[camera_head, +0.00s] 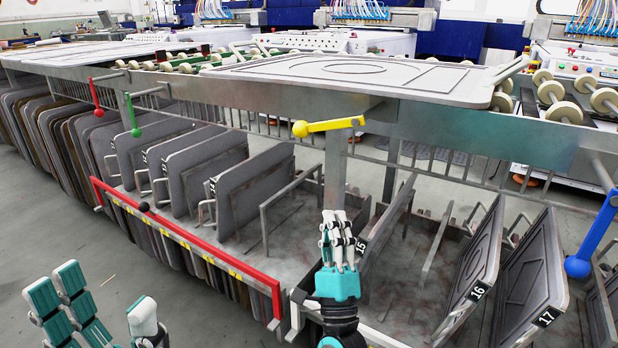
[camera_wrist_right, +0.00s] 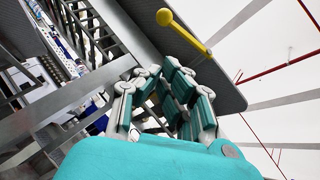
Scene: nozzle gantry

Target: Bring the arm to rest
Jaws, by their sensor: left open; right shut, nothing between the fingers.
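My right gripper (camera_head: 342,238) is shut and empty in the head view, in front of the rack below the yellow lever (camera_head: 329,126). Its closed fingers (camera_wrist_right: 165,100) also show in the right wrist view, with the yellow lever (camera_wrist_right: 184,32) beyond them and apart from them. My left gripper (camera_head: 92,305) is open and empty at the bottom left, with its teal-padded fingers spread. It is over the floor, in front of the rack and apart from it.
A long metal rack holds upright grey plates, including 16 (camera_head: 478,290) and 17 (camera_head: 545,316). A red bar (camera_head: 190,240) runs along its front. Red (camera_head: 98,112), green (camera_head: 136,131) and blue (camera_head: 578,266) levers hang from the top frame. Bare floor (camera_head: 40,220) lies at the left.

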